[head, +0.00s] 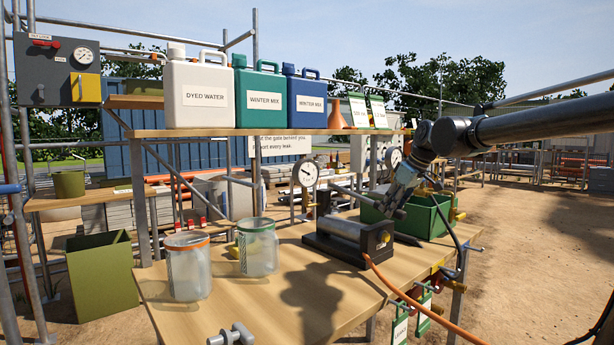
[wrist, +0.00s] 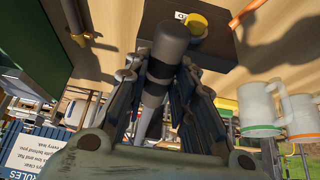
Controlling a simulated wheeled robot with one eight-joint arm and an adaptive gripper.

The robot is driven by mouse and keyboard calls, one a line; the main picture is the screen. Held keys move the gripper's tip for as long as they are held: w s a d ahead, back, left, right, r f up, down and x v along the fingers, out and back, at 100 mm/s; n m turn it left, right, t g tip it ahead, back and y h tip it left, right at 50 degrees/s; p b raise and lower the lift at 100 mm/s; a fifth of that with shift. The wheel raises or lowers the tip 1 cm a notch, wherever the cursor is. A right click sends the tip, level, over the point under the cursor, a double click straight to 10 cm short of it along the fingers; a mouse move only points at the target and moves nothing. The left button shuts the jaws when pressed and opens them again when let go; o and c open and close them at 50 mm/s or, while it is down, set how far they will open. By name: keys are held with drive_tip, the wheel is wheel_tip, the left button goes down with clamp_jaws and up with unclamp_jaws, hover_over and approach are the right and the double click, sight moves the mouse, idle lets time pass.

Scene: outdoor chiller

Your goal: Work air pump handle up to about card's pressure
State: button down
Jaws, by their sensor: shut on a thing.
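The air pump (head: 340,239) is a grey cylinder on a dark base on the wooden bench. Its base also shows at the top of the wrist view (wrist: 222,52). My gripper (head: 393,207) is above the pump's right end. In the wrist view, my gripper (wrist: 160,78) is shut on the pump handle (wrist: 172,40), a grey bar with a dark band, fingers on both sides. A round white gauge (head: 305,173) stands behind the pump; its numbers are too small to read.
Two clear jars (head: 188,267) stand left of the pump. A green bin (head: 428,215) sits close behind my gripper. An orange hose (head: 420,312) runs off the pump's right end. The shelf (head: 270,132) with jugs overhangs the back.

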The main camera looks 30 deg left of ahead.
drive_tip(key=f, duration=0.1)
drive_tip(key=f+y, duration=0.1)
drive_tip(key=f, duration=0.1)
drive_tip(key=shift+w+a+t, duration=0.1)
drive_tip(key=shift+w+t, duration=0.1)
drive_tip(key=shift+t, duration=0.1)
drive_tip(key=shift+s+f, duration=0.1)
drive_tip(key=shift+s, duration=0.05)
wheel_tip(320, 180, up, 16)
drive_tip(key=a+g+h, duration=0.1)
drive_tip(key=g+h, duration=0.1)
drive_tip(key=h, duration=0.4)
drive_tip(key=f+y, duration=0.1)
drive_tip(key=f, duration=0.1)
drive_tip(key=d+f+y, duration=0.1)
drive_tip(key=f, duration=0.4)
drive_tip(key=shift+d+f+t+y, duration=0.15)
drive_tip(key=shift+f+t+y, duration=0.15)
drive_tip(key=shift+y, duration=0.1)
drive_tip(key=shift+r, duration=0.2)
